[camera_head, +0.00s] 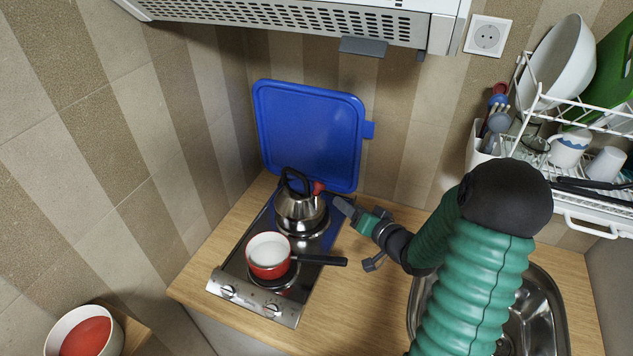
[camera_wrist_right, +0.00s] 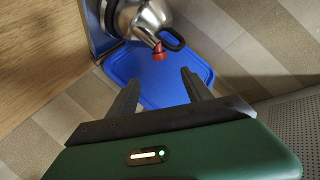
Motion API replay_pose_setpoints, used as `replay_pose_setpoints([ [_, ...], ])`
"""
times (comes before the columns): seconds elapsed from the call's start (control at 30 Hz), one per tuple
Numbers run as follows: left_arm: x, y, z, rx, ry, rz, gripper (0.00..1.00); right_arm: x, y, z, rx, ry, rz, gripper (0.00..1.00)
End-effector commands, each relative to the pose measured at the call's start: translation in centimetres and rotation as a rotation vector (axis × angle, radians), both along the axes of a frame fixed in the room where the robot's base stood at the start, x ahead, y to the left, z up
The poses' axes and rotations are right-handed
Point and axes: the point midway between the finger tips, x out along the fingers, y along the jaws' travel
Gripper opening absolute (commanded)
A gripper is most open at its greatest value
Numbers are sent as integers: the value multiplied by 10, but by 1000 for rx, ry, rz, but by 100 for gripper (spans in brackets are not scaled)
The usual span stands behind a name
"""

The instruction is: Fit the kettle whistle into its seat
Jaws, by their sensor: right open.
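The steel kettle (camera_head: 299,208) with a black handle stands on the rear burner of the hob; it shows upside down at the top of the right wrist view (camera_wrist_right: 142,18). The red whistle (camera_head: 318,187) is at the tip of the kettle's spout, and it also shows in the right wrist view (camera_wrist_right: 159,52). I cannot tell how deep it sits in its seat. My right gripper (camera_head: 341,206) is just right of the spout. In the right wrist view its fingers (camera_wrist_right: 161,79) are apart and empty, with the whistle ahead of the gap. My left gripper is out of view.
A red saucepan (camera_head: 268,264) sits on the front burner, its black handle pointing right below my gripper. The blue hob lid (camera_head: 312,140) stands raised behind the kettle. A sink (camera_head: 538,315) and a dish rack (camera_head: 588,205) are at the right. A hood (camera_head: 300,15) hangs above.

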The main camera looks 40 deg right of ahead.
Motion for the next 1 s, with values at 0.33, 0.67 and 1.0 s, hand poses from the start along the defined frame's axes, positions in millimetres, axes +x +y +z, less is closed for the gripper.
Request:
replay_pose_setpoints([
  [0.33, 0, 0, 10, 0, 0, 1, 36, 86, -18, -29, 2, 6, 4, 59],
  [0.67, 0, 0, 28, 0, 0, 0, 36, 126, -26, -44, 4, 6, 2, 59],
  [1.0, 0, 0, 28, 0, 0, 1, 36, 146, -29, -53, -1, 6, 1, 59],
])
